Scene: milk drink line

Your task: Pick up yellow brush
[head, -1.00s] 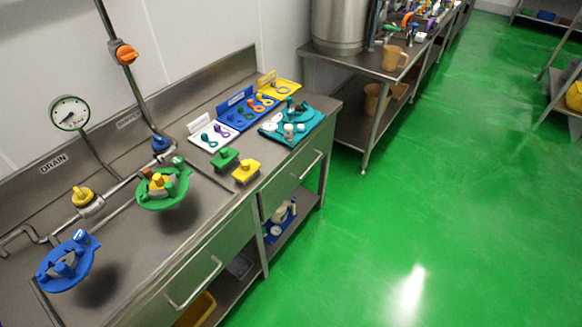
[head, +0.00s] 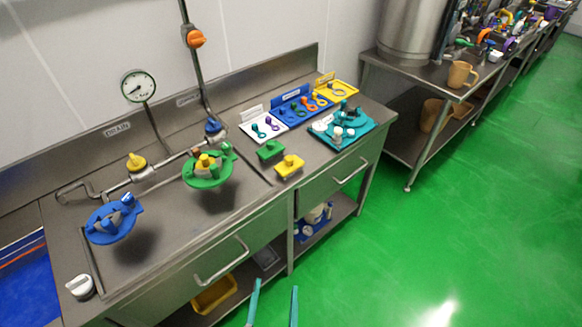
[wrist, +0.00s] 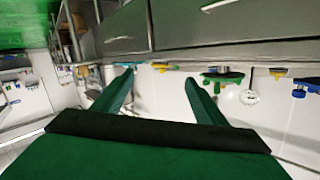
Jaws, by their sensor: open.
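The yellow brush (head: 289,165) lies on the steel counter near its front edge, to the right of the sink, with its knob upward. A green brush (head: 270,149) of like shape lies just behind it, apart from it. My gripper (head: 272,300) shows at the bottom edge of the head view as two teal fingers, apart and empty, in front of the counter and well away from the yellow brush. In the wrist view the fingers of my gripper (wrist: 158,82) are spread with nothing between them.
A green disc (head: 208,178) and a blue disc (head: 112,228) with fittings are over the sink. White, blue (head: 296,117) and yellow trays and a teal tray (head: 356,133) stand at the counter's right. Drawer handles (head: 222,262) jut from the front. The green floor (head: 480,220) is clear.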

